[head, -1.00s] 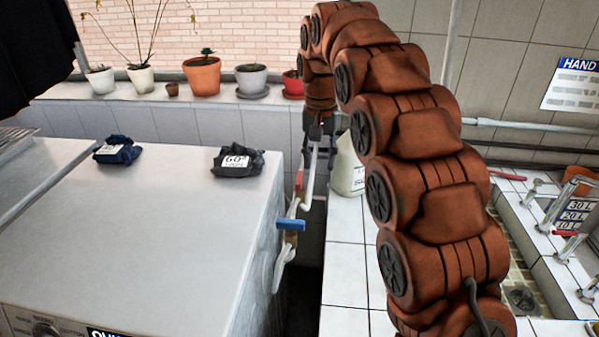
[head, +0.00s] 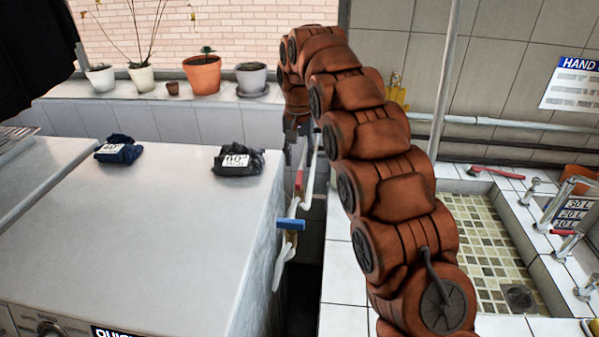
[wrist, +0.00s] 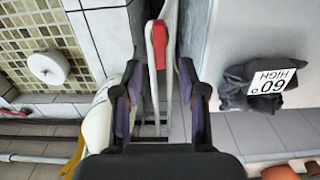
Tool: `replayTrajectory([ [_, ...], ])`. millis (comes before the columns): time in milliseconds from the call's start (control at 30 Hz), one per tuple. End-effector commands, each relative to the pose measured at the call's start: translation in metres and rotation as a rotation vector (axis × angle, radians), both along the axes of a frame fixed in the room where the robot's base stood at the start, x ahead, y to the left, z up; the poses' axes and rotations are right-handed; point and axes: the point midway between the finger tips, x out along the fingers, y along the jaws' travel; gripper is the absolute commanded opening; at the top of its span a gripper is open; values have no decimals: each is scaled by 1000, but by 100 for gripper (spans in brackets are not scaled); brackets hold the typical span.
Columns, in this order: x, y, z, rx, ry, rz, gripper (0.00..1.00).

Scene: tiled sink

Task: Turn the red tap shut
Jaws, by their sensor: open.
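The red tap (head: 299,182) is at the right side of the washing machine, just behind the blue tap (head: 290,224), in the narrow gap before the tiled counter. In the wrist view its red part (wrist: 157,45) shows between the fingers, towards their tips, with a pale strip running from it. My gripper (wrist: 160,72) is open, one finger on each side of the red part. I see no clear contact. In the head view my gripper (head: 301,150) is small and partly hidden, above and behind the red tap.
The washing machine (head: 140,240) carries dark cloth bundles; one, labelled 60 (wrist: 262,82), lies near my gripper. A cream bottle (wrist: 97,125) stands on the other side. The tiled sink (head: 485,245) is at right. Plant pots (head: 202,75) line the sill behind.

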Motion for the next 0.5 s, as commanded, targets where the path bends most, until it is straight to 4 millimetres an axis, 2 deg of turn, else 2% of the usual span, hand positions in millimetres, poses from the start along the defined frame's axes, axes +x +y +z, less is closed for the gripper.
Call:
replayTrajectory([
  [500, -1, 0, -44, -1, 6, 0, 42],
])
